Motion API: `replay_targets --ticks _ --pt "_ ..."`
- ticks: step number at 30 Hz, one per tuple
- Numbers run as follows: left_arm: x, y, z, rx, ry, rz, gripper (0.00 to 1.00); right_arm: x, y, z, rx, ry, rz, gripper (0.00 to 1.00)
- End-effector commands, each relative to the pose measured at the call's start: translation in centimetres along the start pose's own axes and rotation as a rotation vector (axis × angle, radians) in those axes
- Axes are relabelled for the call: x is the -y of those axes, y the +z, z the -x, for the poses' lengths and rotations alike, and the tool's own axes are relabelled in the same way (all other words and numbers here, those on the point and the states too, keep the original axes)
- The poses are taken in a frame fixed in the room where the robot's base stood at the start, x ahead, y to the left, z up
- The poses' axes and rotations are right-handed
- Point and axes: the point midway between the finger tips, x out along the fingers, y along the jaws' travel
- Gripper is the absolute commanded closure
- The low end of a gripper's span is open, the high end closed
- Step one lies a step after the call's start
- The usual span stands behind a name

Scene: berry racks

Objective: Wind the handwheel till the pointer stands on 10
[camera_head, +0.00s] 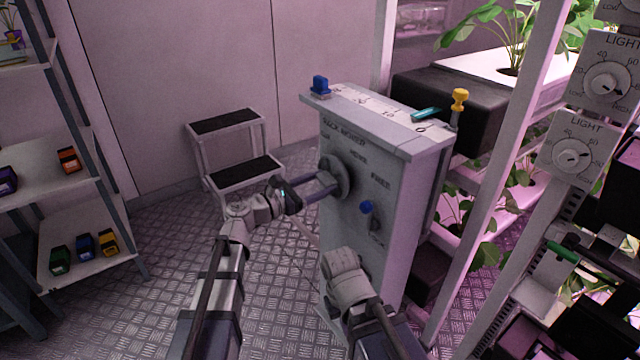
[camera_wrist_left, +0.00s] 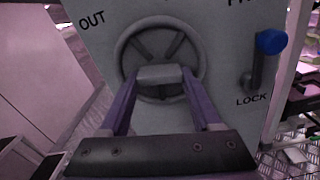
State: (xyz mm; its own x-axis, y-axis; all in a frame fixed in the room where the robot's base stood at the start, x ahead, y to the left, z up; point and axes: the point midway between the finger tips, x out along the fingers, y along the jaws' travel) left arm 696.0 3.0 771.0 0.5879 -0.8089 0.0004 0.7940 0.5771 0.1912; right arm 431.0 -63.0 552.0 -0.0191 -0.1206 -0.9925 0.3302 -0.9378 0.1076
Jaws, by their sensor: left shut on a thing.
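The grey handwheel (camera_head: 345,172) is on the front of a grey cabinet (camera_head: 392,200). It also shows in the left wrist view (camera_wrist_left: 203,55), with OUT lettered at its upper left. My left gripper (camera_head: 328,183) is shut on a grey grip (camera_wrist_left: 160,74) at the wheel's lower middle, one finger on each side. On the cabinet top a pale scale (camera_head: 372,106) runs lengthwise, with a teal pointer (camera_head: 426,115) near its right end, by a mark that looks like 0. The other numbers are too small to read. My right arm stands low before the cabinet; its fingers do not show.
A blue-knobbed lever (camera_head: 366,207), knob up, sits right of the wheel between FREE and LOCK. A step stool (camera_head: 228,122) stands behind left, shelves (camera_head: 85,185) far left, plant racks right.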

Motion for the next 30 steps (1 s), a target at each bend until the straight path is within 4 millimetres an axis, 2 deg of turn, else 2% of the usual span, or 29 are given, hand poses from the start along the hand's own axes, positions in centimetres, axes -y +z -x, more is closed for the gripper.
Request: replay_targets --ticks 15,16,24,30 --pt "0.1 -0.09 0.07 -0.003 -0.001 0.017 0.91 0.0 0.0 -0.04 0.0 0.0 0.0 1.0" --pt "0.1 -0.09 0.07 -0.003 -0.001 0.016 0.34 0.01 0.0 -0.04 0.0 0.0 0.0 1.0" --pt "0.06 -0.05 0.04 -0.001 -0.001 0.017 0.05 0.0 0.0 -0.03 0.0 0.0 0.0 1.0" --pt "0.05 -0.03 0.04 -0.001 0.0 0.017 0.05 0.0 0.0 -0.02 0.0 0.0 0.0 1.0"
